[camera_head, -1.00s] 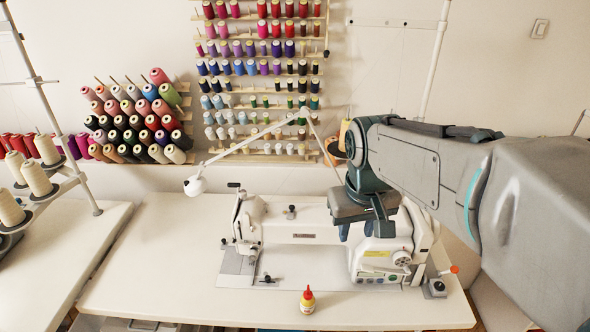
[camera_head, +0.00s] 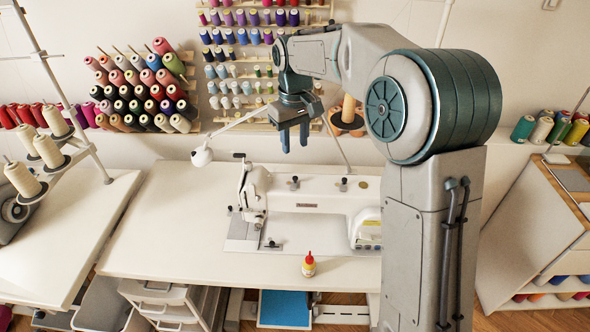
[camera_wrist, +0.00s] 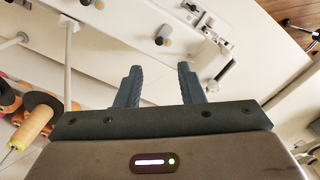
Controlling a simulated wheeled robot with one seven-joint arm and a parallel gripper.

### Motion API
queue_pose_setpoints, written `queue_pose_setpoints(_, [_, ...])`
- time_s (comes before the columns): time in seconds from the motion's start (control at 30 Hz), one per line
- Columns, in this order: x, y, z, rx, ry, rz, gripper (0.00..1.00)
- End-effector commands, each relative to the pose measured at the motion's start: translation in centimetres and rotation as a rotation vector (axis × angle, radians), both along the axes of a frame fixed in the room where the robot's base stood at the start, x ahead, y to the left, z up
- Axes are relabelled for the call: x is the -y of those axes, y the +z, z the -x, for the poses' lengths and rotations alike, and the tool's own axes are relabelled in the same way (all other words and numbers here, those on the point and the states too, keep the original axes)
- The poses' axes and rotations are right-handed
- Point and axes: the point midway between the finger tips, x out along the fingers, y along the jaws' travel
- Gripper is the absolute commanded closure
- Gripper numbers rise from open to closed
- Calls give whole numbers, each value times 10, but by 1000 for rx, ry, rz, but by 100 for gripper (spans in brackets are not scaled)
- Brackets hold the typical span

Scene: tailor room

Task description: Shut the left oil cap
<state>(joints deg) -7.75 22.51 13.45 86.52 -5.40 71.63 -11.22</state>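The white sewing machine (camera_head: 312,204) stands on the table. Two small dark-and-grey oil caps show along its top: the left oil cap (camera_head: 293,183) and the right oil cap (camera_head: 343,184). The left cap appears in the wrist view (camera_wrist: 163,37) as a small pale piece with a dark part standing up from the machine; its exact angle is hard to tell. My gripper (camera_head: 295,138) points down above and behind the machine, over the left cap in the head view. Its two fingers (camera_wrist: 160,82) are apart with nothing between them.
A white lamp arm (camera_head: 238,122) rises behind the machine. Thread cones (camera_wrist: 35,125) and a pale stand pole (camera_wrist: 68,75) are close to my gripper. A red-capped bottle (camera_head: 309,265) stands in front of the machine. The table's left part is clear.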

Motion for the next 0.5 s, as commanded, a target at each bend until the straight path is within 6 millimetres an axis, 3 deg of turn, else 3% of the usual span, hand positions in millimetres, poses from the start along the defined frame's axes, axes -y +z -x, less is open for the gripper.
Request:
queue_pose_setpoints(0.3, [1,-68,1,-4,-2,1,65])
queue_pose_setpoints(0.5, [0,-94,0,-1,-1,1,65])
